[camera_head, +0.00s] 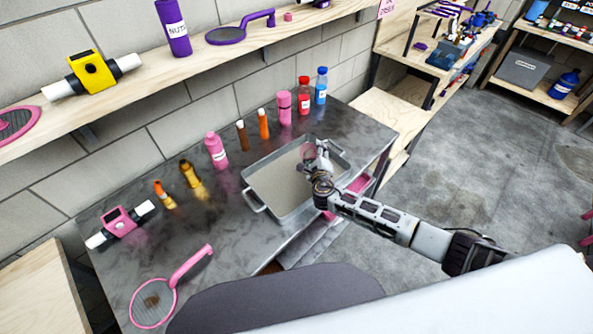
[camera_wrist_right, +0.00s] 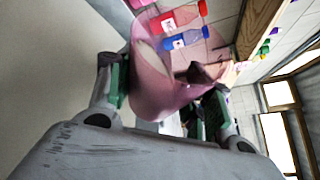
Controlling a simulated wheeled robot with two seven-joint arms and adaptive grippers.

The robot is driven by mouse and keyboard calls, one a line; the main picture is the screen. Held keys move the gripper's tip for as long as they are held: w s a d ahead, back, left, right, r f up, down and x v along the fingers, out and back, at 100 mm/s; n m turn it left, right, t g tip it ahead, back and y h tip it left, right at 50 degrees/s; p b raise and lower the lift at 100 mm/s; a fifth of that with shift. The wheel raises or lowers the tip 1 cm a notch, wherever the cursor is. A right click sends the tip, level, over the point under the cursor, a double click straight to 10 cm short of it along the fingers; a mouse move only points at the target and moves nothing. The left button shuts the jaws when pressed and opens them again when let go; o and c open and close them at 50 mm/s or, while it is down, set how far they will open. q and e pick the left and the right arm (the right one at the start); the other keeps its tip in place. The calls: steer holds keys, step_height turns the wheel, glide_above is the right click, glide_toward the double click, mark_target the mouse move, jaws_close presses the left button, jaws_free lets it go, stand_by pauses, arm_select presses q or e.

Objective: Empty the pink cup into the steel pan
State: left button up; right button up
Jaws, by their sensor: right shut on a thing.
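The steel pan (camera_head: 258,207) is a wide rectangular tray with side handles on the dark counter; its pale inside also shows at the left of the right wrist view (camera_wrist_right: 45,75). My right gripper (camera_head: 312,163) is over the pan's back right part, shut on the pink cup (camera_head: 308,151). In the right wrist view the see-through pink cup (camera_wrist_right: 165,85) sits between the two fingers (camera_wrist_right: 165,95). The scene there is rolled sideways, and the cup looks tipped over. I cannot tell what is left inside it. My left gripper is not in view.
Several bottles, including a pink one (camera_head: 215,150), a red one (camera_head: 304,95) and a blue one (camera_head: 321,86), line the counter behind the pan. A pink strainer (camera_head: 153,303) lies at the front left. A wooden shelf (camera_head: 140,91) runs above.

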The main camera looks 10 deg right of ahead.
steer(key=shift+d+r+n+t+b, duration=0.15)
steer(key=shift+r+n+t+b, duration=0.2)
steer(key=shift+b, duration=0.3)
steer(key=shift+r+n, duration=0.1)
steer(key=shift+n, duration=0.15)
steer(key=shift+r+h+b, duration=0.1)
steer(key=shift+h+b, duration=0.3)
steer(key=shift+b, duration=0.05)
steer(key=shift+r+n+t, duration=0.15)
steer(key=shift+n+t, duration=0.1)
steer(key=shift+n, duration=0.05)
steer(key=shift+b, duration=0.4)
steer(key=shift+r+n+t+b, duration=0.3)
steer(key=shift+r+n+b, duration=0.05)
steer(key=shift+n+b, duration=0.15)
stand_by(0.4)
steer(key=shift+r, duration=0.1)
